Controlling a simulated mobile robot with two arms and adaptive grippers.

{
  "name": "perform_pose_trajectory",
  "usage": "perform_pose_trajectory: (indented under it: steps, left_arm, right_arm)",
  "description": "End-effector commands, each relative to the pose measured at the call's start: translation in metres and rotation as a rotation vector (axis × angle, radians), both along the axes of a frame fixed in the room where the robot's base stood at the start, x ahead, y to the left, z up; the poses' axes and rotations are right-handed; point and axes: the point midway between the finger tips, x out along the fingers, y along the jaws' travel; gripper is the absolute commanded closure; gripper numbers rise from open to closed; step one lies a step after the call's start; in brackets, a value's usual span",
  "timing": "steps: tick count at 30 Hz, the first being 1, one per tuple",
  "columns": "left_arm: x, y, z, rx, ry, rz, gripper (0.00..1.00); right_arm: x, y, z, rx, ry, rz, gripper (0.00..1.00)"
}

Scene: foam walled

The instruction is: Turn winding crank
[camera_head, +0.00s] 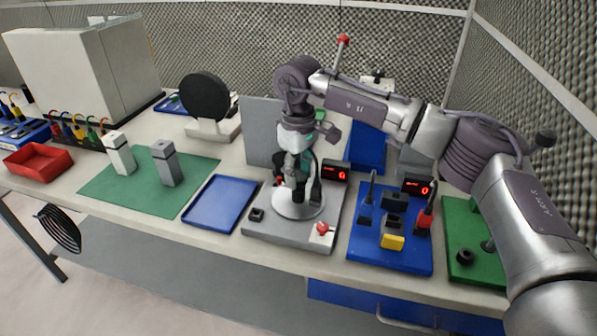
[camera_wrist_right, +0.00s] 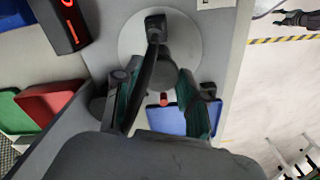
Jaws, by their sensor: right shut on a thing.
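The winding crank (camera_wrist_right: 155,28) is black and sits over a round pale disc (camera_head: 298,205) on a grey base plate. The disc also shows in the right wrist view (camera_wrist_right: 190,45). My right gripper (camera_head: 298,178) points down over the disc and is shut on the crank's handle. In the right wrist view its two fingers (camera_wrist_right: 162,92) stand either side of the dark handle, and they partly hide it. The exact contact is hard to see. My left gripper is not in view.
A counter with a red digit (camera_head: 336,172) stands behind the disc. A blue board (camera_head: 390,262) with a yellow block is to the right, an empty blue tray (camera_head: 221,203) to the left. A green mat (camera_head: 130,195) with two posts lies further left.

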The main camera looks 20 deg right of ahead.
Motion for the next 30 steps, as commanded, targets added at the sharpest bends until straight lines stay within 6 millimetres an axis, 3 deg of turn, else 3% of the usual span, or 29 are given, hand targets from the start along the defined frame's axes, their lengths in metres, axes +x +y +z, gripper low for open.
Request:
perform_pose_trajectory:
  steps: [18, 19, 23, 30]
  left_arm:
    - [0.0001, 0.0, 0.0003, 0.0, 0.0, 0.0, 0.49]
    - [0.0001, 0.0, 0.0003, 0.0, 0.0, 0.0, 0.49]
    - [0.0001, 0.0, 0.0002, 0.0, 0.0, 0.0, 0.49]
    - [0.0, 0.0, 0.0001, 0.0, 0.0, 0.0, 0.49]
  right_arm:
    - [0.0015, -0.0005, 0.0026, 0.001, -0.007, 0.022, 0.94]
    - [0.0015, -0.0005, 0.0026, 0.001, -0.007, 0.021, 0.58]
    - [0.0011, -0.0005, 0.002, 0.001, -0.005, 0.022, 0.36]
    - [0.0005, -0.0002, 0.0007, 0.0, -0.002, 0.022, 0.34]
